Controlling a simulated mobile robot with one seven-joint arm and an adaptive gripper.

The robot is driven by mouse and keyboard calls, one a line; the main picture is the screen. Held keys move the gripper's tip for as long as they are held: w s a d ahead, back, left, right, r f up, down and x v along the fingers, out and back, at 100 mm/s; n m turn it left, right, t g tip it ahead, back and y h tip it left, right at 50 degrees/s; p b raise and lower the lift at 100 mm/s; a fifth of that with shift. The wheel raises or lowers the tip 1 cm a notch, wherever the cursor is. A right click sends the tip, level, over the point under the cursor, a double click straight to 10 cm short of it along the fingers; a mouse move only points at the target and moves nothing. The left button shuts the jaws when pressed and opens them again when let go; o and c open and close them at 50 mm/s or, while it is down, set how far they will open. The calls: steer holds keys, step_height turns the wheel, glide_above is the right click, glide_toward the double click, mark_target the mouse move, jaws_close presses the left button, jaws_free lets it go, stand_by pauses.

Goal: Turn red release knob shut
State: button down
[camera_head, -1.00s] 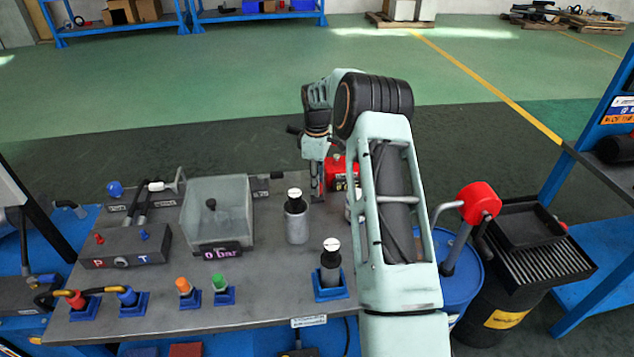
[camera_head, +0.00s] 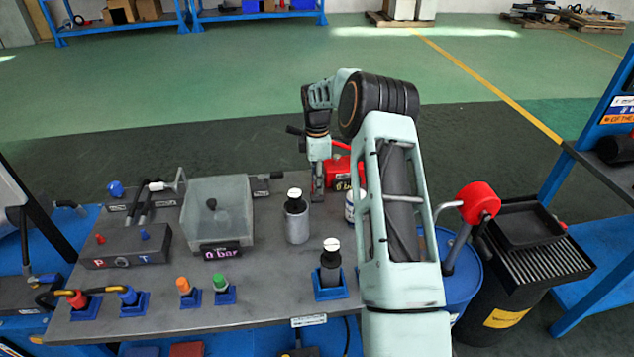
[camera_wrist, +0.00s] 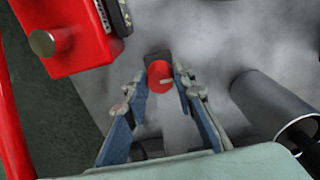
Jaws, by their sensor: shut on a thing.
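The red release knob (camera_wrist: 160,77) shows in the wrist view as a round red cap with a small pale mark, next to a dark block. My gripper (camera_wrist: 160,90) has its two fingers on either side of the knob and is shut on it. In the head view my gripper (camera_head: 318,185) points down at the back right of the bench top. The knob is hidden there behind my gripper and arm.
A red box-shaped unit (camera_wrist: 75,30) with a red bar stands close left of my gripper in the wrist view. A grey cylinder (camera_wrist: 270,105) stands close right. In the head view a clear tank (camera_head: 218,212) and a black-topped cylinder (camera_head: 297,220) stand to the left on the bench (camera_head: 262,275).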

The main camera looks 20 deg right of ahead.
steer(key=c, duration=1.6)
jaws_free()
step_height(320, 180, up, 12)
steer(key=shift+r, duration=0.1)
